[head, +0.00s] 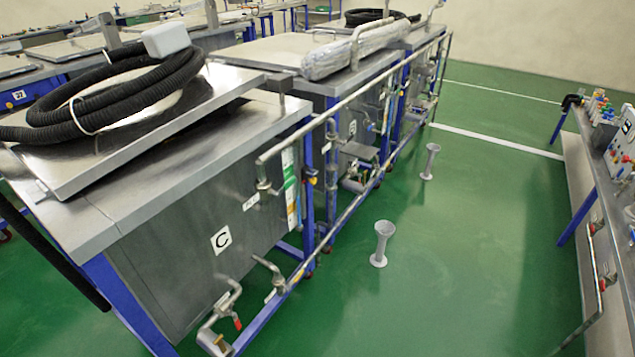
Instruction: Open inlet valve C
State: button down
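A steel tank (160,262) on a blue frame stands in the left foreground. A bent metal pipe fitting (215,330) with a small red tip (237,322) sticks out low on that front. A second bent fitting (268,268) sits to its right. Higher up, a valve-like fitting (265,186) hangs below the horizontal rail pipe near the tank's right edge. I cannot tell which of these is inlet valve C, or its position. My gripper is not in view.
A black coiled hose (110,95) lies on the tank's lid. More tanks stand behind along a horizontal metal pipe (360,90). Two grey funnel-shaped stands (381,243) and (430,161) are on the green floor. A bench with a panel (622,145) is at right.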

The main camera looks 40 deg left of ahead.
aim_at(289, 184)
jog(key=u, duration=0.45)
jog(key=i, duration=0.85)
jog(key=u, duration=0.6)
